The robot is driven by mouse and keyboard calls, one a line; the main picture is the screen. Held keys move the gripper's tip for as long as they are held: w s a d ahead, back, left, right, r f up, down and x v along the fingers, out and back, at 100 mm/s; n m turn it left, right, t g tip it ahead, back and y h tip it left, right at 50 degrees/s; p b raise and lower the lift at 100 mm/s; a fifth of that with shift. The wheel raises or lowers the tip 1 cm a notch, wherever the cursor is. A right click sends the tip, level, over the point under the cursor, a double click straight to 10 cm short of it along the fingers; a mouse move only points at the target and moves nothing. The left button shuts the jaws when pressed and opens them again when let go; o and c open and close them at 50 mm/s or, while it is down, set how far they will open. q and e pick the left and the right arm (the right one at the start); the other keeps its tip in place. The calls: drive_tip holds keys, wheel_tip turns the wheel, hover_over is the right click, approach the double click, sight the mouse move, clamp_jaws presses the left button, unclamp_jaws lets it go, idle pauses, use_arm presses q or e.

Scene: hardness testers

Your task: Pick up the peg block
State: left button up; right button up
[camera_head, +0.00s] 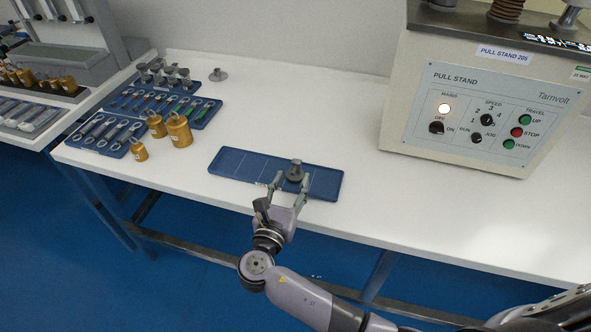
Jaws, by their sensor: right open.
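The peg block, as I take it, is a small dark grey piece with a knob-like top (295,170) standing on a blue tray (235,163) near the table's front edge. My right gripper (291,183) comes in from the front, with its fingers spread on either side of the grey piece. It is open, and I cannot tell whether a finger touches the piece. The lower part of the piece is partly hidden by the gripper. My left gripper is not in view.
A pull stand machine (480,100) stands at the back right. Brass weights (179,130) and blue trays with tools (110,135) are on the left. A grey round piece (218,75) stands at the back. The white table (430,205) is clear right of the tray.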

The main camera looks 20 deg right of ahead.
sight(295, 164)
drive_tip(key=x, duration=0.4)
drive_tip(key=shift+w+a+r, duration=0.1)
drive_tip(key=shift+w+a, duration=0.1)
drive_tip(key=shift+w, duration=0.15)
drive_tip(key=shift+w+d, duration=0.3)
drive_tip(key=shift+w, duration=0.1)
drive_tip(key=shift+c, duration=0.5)
clamp_jaws()
